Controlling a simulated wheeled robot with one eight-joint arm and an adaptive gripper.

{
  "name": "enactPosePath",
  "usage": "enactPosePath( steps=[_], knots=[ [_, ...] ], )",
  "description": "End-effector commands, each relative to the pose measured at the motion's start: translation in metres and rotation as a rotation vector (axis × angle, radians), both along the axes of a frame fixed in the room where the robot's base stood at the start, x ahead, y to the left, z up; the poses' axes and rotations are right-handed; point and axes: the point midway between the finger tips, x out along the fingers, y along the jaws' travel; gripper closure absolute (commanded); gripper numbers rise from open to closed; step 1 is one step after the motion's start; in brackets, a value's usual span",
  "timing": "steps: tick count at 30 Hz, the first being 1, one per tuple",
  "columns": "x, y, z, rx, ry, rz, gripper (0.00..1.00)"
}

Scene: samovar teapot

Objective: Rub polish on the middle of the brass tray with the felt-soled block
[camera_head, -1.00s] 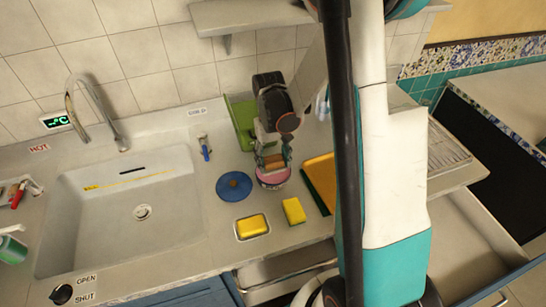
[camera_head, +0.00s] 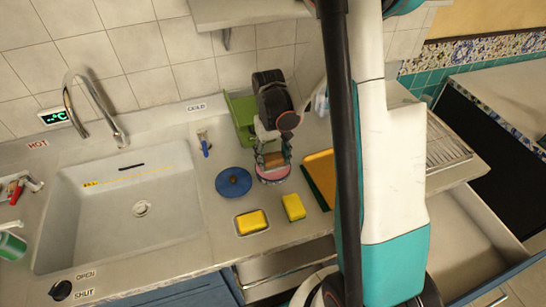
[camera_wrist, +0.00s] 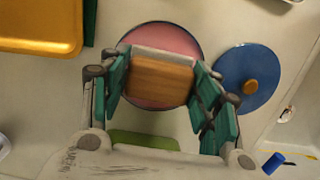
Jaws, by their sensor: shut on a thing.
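My gripper (camera_wrist: 160,90) is shut on the wooden block (camera_wrist: 160,83), with a finger on each side. A pale strip, likely the felt sole, shows along the block's far edge. The block is over a round tin of pink polish (camera_wrist: 186,42). The tin also shows under my gripper in the head view (camera_head: 273,176). I cannot tell whether the sole touches the polish. The brass tray (camera_wrist: 40,22) lies to the left of the tin in the wrist view, on a green mat (camera_wrist: 90,22). In the head view the tray (camera_head: 321,175) is right of the tin, partly hidden by my arm.
A blue lid with a knob (camera_head: 233,182) lies beside the tin. A yellow sponge in a dish (camera_head: 251,222) and another yellow sponge (camera_head: 293,207) lie nearer the counter edge. A green object (camera_head: 240,112) stands behind my gripper. The sink (camera_head: 125,210) is at the left.

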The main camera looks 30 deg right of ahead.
Motion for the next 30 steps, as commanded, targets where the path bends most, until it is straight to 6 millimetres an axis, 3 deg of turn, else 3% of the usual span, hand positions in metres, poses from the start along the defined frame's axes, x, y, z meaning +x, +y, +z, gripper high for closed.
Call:
enactPosePath(
  steps=[30],
  knots=[
    [0.0, 0.0, -0.0087, 0.0, 0.0, 0.0, 0.62]
  ],
)
